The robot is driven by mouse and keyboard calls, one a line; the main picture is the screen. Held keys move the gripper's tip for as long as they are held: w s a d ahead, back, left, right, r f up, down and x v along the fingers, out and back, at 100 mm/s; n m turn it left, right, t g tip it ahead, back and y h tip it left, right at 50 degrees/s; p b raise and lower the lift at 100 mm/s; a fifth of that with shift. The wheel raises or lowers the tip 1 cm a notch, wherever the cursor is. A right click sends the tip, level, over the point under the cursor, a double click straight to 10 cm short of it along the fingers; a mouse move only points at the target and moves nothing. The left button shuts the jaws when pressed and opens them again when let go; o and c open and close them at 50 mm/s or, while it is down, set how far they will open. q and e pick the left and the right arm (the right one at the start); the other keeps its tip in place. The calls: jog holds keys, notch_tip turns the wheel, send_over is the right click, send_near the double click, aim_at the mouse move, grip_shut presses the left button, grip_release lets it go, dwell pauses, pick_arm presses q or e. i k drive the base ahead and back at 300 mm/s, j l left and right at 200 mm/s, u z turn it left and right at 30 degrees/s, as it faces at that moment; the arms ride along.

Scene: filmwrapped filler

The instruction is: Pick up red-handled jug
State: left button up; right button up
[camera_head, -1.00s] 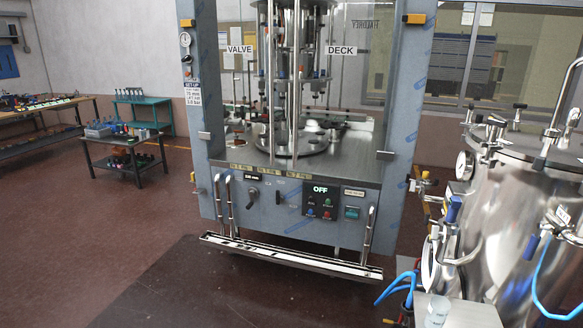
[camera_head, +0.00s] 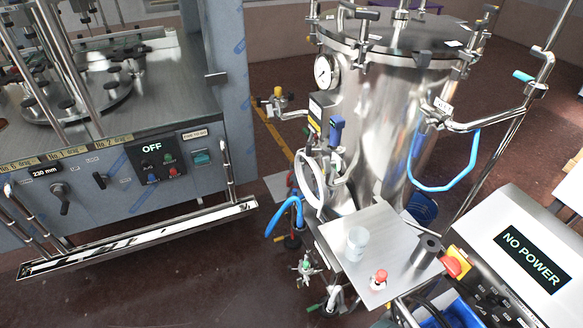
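I see no red-handled jug that I can make out in this view. A clear cup-like vessel (camera_head: 357,243) stands upright on a small metal shelf (camera_head: 345,222) in front of the steel tank. Next to it on the shelf are a small red-topped item (camera_head: 379,279) and a dark grey cylinder (camera_head: 427,250). Neither of my grippers shows in the head view.
A large steel tank (camera_head: 385,110) with a gauge, valves and blue hoses stands in the middle. The filling machine (camera_head: 150,170) with its low front rail is at left. A "NO POWER" panel (camera_head: 530,255) is at lower right. Open floor (camera_head: 200,285) lies at lower left.

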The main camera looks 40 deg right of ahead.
aim_at(292, 180)
jog(key=i+l+u, duration=0.1)
jog(key=i+u, duration=0.35)
jog(key=u, duration=0.35)
jog(key=i+l+u, duration=0.1)
jog(key=u, duration=0.4)
jog(key=l+u, duration=0.15)
jog(key=u, duration=0.3)
jog(key=i+l+u, duration=0.1)
jog(key=u, duration=0.35)
jog(key=l+u, duration=0.1)
jog(key=u, duration=0.5)
jog(key=l+u, duration=0.15)
jog(key=u, duration=0.45)
jog(key=l+u, duration=0.1)
jog(key=u, duration=0.5)
jog(key=k+u, duration=0.15)
jog(key=u, duration=0.45)
jog(key=l+u, duration=0.1)
jog(key=u, duration=0.5)
jog(key=k+u, duration=0.15)
jog(key=u, duration=1.05)
jog(key=k+j+u, duration=0.1)
jog(key=u, duration=0.5)
